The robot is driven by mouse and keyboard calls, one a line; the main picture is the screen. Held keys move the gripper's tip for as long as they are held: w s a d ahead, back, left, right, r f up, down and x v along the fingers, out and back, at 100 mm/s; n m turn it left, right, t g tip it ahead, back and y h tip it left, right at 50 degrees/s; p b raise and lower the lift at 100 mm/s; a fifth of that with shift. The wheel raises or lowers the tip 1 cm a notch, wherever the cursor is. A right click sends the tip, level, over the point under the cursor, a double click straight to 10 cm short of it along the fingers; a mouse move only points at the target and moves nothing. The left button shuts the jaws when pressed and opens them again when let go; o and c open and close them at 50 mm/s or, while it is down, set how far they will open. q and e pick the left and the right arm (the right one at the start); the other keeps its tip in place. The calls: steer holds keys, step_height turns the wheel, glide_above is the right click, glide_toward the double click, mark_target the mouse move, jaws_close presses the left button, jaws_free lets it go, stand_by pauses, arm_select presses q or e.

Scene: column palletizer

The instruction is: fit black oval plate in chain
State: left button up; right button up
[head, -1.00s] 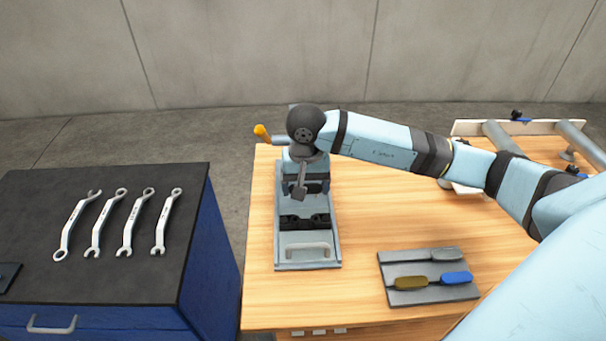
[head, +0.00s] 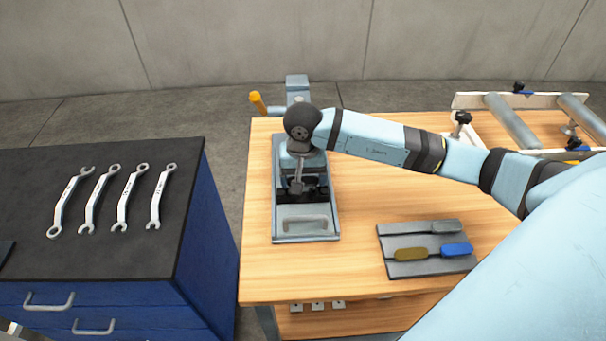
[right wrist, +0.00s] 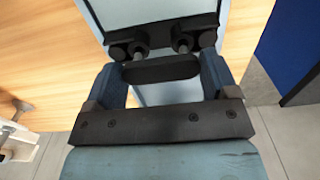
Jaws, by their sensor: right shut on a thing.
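The black oval plate (right wrist: 160,70) lies between the fingers of my right gripper (right wrist: 165,82), which is shut on it by its two ends. Just beyond it in the right wrist view is the black chain (right wrist: 160,36), with two metal pins (right wrist: 138,50) pointing toward the plate. The plate's upper edge is close to the pin tips; I cannot tell whether they touch. In the head view my right gripper (head: 297,187) is over the grey tray (head: 306,238), at the chain, which the arm partly hides. The plate cannot be made out there. My left gripper is not in view.
A grey holder (head: 440,266) with several coloured tools lies right of the tray on the wooden table (head: 370,205). An orange-handled device (head: 257,103) stands behind the tray. A dark-topped blue cabinet (head: 120,260) with wrenches (head: 126,198) is at the left.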

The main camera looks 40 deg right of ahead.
steer(key=shift+b, duration=0.3)
stand_by(0.9)
steer(key=shift+f, duration=0.2)
steer(key=shift+f+b, duration=0.35)
steer(key=shift+b, duration=0.3)
steer(key=shift+f+b, duration=0.55)
steer(key=shift+b, duration=0.25)
stand_by(0.7)
steer(key=o, duration=0.8)
steer(key=shift+o, duration=0.2)
steer(key=shift+r, duration=0.75)
step_height(320, 180, up, 12)
steer(key=shift+r, duration=0.15)
